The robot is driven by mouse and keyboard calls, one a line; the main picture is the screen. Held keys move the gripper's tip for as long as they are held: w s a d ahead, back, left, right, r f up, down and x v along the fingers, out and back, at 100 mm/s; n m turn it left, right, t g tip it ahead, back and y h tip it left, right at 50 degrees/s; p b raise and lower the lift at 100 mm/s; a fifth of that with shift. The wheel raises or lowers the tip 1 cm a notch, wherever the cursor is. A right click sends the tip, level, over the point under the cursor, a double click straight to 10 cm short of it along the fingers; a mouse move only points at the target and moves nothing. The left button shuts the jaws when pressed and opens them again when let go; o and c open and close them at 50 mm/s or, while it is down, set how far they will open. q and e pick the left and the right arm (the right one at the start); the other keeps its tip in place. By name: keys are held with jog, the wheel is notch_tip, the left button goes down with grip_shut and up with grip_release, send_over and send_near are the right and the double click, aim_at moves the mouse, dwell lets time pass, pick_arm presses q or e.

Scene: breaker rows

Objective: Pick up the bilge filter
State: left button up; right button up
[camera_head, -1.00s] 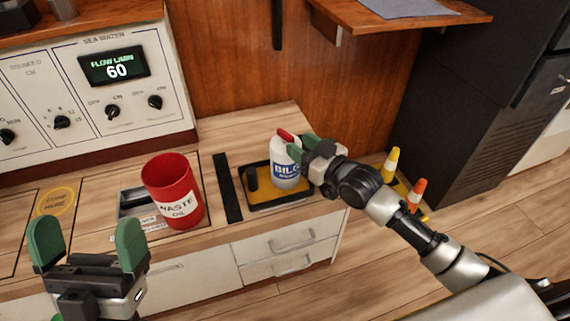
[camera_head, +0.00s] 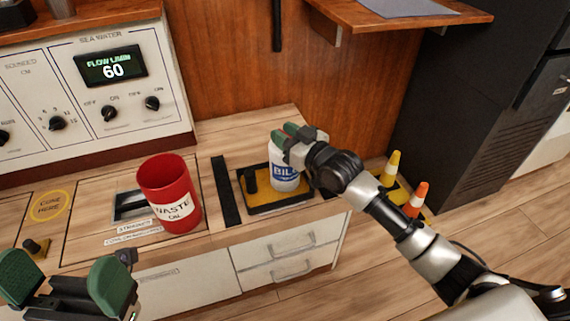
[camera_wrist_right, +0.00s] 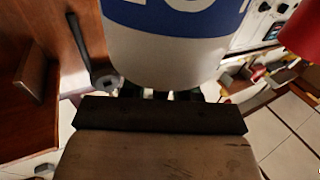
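The bilge filter (camera_head: 285,178) is a white bottle-like canister with a blue label, upright in a black-rimmed tray with a yellow floor (camera_head: 262,200). My right gripper (camera_head: 288,133) is at its top, with its green fingers close together there and hiding the cap. Whether they grip it cannot be seen. In the right wrist view the filter (camera_wrist_right: 170,50) fills the upper middle, very near the camera, and no fingers show clearly. My left gripper (camera_head: 66,281) is open and empty at the lower left of the head view.
A red waste oil bin (camera_head: 168,190) stands left of the tray, with a black strip (camera_head: 226,190) between them. A control panel (camera_head: 90,95) is behind at the left. A wooden shelf (camera_head: 400,22) overhangs at the upper right. Small cones (camera_head: 416,200) stand at the right.

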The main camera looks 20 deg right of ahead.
grip_shut()
dwell(1.2)
